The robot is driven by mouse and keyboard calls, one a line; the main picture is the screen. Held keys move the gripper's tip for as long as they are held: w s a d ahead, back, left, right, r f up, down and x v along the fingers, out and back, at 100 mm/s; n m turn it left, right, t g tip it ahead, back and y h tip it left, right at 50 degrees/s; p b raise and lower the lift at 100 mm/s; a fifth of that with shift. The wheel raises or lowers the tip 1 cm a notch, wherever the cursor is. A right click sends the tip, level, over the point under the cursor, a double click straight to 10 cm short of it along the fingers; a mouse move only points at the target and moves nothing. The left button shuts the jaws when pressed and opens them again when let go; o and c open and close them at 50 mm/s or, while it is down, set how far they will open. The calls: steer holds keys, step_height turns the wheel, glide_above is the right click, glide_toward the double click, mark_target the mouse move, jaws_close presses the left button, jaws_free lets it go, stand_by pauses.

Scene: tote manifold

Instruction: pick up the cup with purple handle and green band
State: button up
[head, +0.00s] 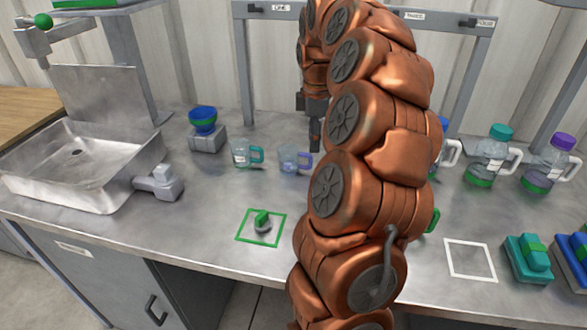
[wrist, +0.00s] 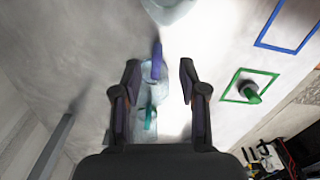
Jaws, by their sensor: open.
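The cup with the purple handle (head: 288,161) stands on the bench in the head view, handle to the right. Its clear body looks bluish; I cannot make out a green band. In the wrist view its purple handle (wrist: 157,49) points up and its body (wrist: 153,71) lies between my fingertips. My gripper (wrist: 160,74) is open and empty, over the cup; the height gap is unclear. In the head view my gripper (head: 315,146) hangs down just right of the cup, partly behind my arm.
A teal-handled cup (head: 240,155) stands close left of it. A blue bowl on a grey block (head: 206,140), a sink (head: 75,165) and a green-knobbed piece in a green square (head: 262,224) are nearby. Jugs (head: 487,160) stand right. My arm hides the middle bench.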

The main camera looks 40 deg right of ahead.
mark_target(311, 166)
step_height(311, 166, down, 3)
steer(key=shift+d+r, duration=0.15)
steer(key=shift+r, duration=0.05)
steer(key=shift+w+a+f+p, duration=0.1)
steer(key=shift+w+f+p, duration=0.05)
steer(key=shift+f, duration=0.75)
steer(key=shift+w+a+f+p, duration=0.1)
steer(key=shift+f+p, duration=0.1)
steer(key=shift+f, duration=0.75)
steer(key=shift+w+f+p, duration=0.15)
steer(key=shift+f, duration=0.75)
jaws_close()
